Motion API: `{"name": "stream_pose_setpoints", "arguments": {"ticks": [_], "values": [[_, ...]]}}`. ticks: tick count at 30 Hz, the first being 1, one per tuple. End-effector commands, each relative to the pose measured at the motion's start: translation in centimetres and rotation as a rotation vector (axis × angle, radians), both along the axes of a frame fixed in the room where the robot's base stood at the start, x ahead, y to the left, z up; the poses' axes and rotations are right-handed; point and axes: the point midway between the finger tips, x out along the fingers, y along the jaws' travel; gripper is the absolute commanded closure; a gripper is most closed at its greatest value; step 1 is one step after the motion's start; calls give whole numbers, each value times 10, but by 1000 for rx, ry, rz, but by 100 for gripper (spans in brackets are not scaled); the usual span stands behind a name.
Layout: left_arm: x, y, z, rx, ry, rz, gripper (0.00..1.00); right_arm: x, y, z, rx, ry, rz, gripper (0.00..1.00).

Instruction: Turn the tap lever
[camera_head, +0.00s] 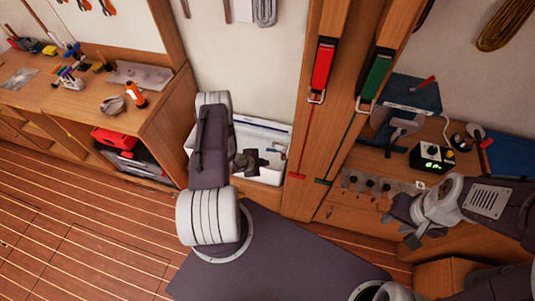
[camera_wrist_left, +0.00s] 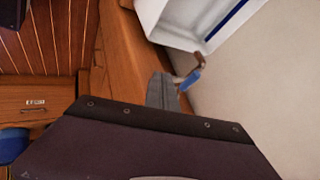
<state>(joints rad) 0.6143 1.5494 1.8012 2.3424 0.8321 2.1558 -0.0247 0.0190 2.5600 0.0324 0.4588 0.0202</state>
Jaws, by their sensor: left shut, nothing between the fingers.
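A small tap with a blue lever (camera_wrist_left: 190,79) and a brownish body (camera_wrist_left: 203,62) shows in the left wrist view, by the edge of a white basin. My left gripper (camera_wrist_left: 162,90) is shut and empty, with its grey fingers just left of the blue lever. I cannot tell whether they touch it. In the head view my left gripper (camera_head: 262,163) is over the white basin (camera_head: 276,137), and the tap cannot be made out there. My right gripper (camera_head: 408,224) is at the right, in front of the right-hand counter; its finger gap is unclear.
Wooden posts stand right of the basin, with a red strap (camera_head: 322,69) and a green strap (camera_head: 376,75). A black box with a lit display (camera_head: 432,157) sits on the right counter. A workbench (camera_head: 75,95) with tools is at left. The plank floor (camera_head: 80,230) at lower left is clear.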

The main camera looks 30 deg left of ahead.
Motion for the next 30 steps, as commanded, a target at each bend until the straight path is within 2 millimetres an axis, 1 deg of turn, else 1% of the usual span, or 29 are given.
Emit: {"name": "stream_pose_setpoints", "arguments": {"ticks": [2,3,6,9,13,21,23,27,29,30], "values": [[9,-5,-12,0,1,-4,100,0,0,2,0,0,0,64],[18,0,-5,3,-5,-2,100,0,0,7,0,0,0,64],[32,5,-2,2,-4,-1,100,0,0,11,0,0,0,64],[40,8,-2,1,-2,-2,100,0,0,12,0,0,0,64],[45,9,-2,1,0,-2,100,0,0,13,0,0,0,64],[45,10,-2,1,0,-1,100,0,0,12,0,0,0,64],[47,11,-3,1,-1,-1,100,0,0,9,0,0,0,64],[57,16,-6,2,-5,-1,100,0,0,-9,0,0,0,64],[60,18,-4,3,-3,-1,100,0,0,-12,0,0,0,64],[61,19,-1,2,-3,0,100,0,0,-10,0,0,0,64]]}}
